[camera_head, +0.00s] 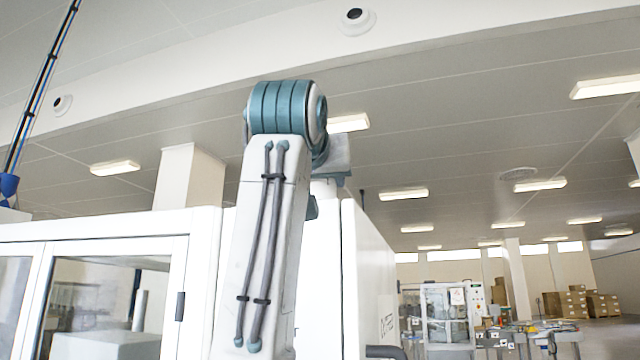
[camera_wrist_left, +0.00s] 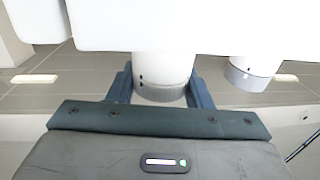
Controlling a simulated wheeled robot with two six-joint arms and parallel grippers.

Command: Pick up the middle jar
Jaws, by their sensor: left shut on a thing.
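In the left wrist view, my left gripper (camera_wrist_left: 162,86) has its two blue fingers on either side of a white cylindrical thing with a grey band, which looks like a jar (camera_wrist_left: 163,68). The gripper is shut on it. The frames do not show for sure that it is the middle one. A second white cylinder with a grey band (camera_wrist_left: 252,72) shows to the right, apart from the fingers. In the head view, my left arm rises in front and hides most of its gripper. My right gripper is not in view.
Large white rounded shapes (camera_wrist_left: 200,22) fill the top of the left wrist view, close to the held thing. In the head view, a white cabinet with glass doors (camera_head: 205,265) stands close at left. Workbenches and boxes (camera_head: 570,303) are far right.

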